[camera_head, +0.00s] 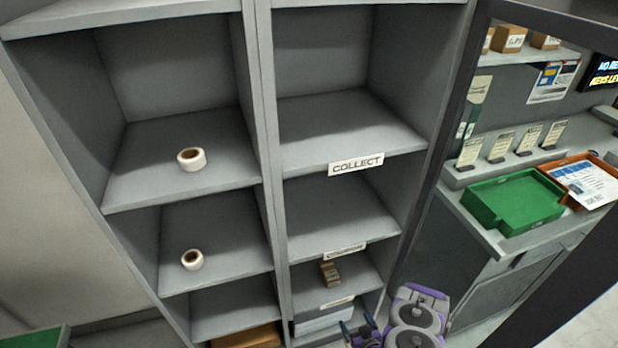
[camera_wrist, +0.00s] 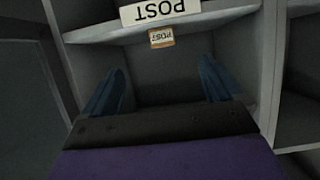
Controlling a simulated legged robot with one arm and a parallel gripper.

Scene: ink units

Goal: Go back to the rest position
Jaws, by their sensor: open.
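My gripper (camera_head: 359,328) is at the bottom of the head view, in front of the low part of the right shelf column. Its blue fingers stand apart in the wrist view (camera_wrist: 160,88), with nothing between them. My purple and grey arm shows beside it. A small brown box (camera_wrist: 161,38) with a POST label lies beyond the fingertips, apart from them, close to a white POST sign (camera_wrist: 160,10) that appears upside down. In the head view, small brown boxes (camera_head: 330,273) sit on a low right shelf.
The grey shelf unit (camera_head: 269,130) fills the middle. White tape rolls (camera_head: 191,159) sit on two left shelves. The shelf behind the COLLECT sign (camera_head: 356,164) is empty. A dark frame post (camera_head: 440,150) stands at right, before a counter with a green tray (camera_head: 512,201).

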